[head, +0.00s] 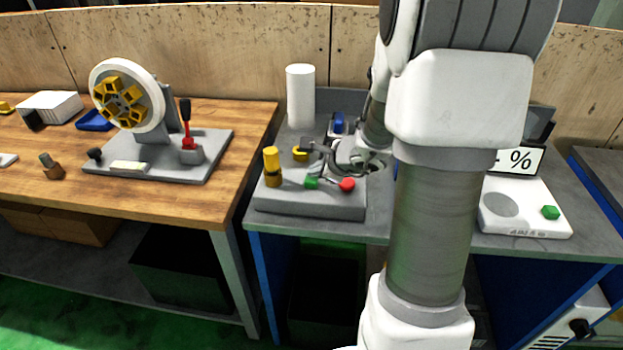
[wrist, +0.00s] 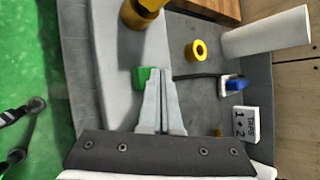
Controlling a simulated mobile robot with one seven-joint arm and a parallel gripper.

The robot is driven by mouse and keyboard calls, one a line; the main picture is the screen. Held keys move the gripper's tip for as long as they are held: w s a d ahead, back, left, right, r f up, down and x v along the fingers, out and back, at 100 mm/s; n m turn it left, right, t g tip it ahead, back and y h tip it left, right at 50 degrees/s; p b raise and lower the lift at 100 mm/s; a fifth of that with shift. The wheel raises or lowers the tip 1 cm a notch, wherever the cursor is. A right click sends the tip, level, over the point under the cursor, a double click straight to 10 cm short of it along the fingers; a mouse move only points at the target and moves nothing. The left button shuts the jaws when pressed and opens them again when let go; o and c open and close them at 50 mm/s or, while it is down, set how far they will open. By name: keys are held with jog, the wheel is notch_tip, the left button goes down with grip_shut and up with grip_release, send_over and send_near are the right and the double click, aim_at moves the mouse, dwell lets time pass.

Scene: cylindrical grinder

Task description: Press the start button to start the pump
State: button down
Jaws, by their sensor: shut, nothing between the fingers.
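A green button (head: 312,183) sits on the grey base block (head: 310,207) of the pump unit, with a red button (head: 347,185) to its right. In the wrist view the green button (wrist: 146,77) shows just left of my fingertips, partly covered by them. My gripper (head: 319,174) is shut and empty, its fingertips close to the green button. Whether the tips touch it I cannot tell. The red button does not show in the wrist view.
A yellow upright cylinder (head: 272,167) stands left of the green button. A yellow ring (wrist: 195,50), a blue-handled part (wrist: 236,85), a white cylinder (head: 300,96) and a small printed card (wrist: 245,123) are nearby. A white scale (head: 525,215) stands at the right.

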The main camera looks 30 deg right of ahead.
aim_at(315, 181)
jog(key=shift+f+b, duration=0.6)
jog(key=shift+b, duration=0.15)
dwell(0.6)
jog(key=shift+r, duration=0.1)
jog(key=shift+r+p, duration=0.8)
jog(key=shift+r, duration=0.1)
jog(key=shift+r, duration=0.15)
notch_tip(315, 181, up, 5)
jog(key=p, duration=0.4)
dwell(0.5)
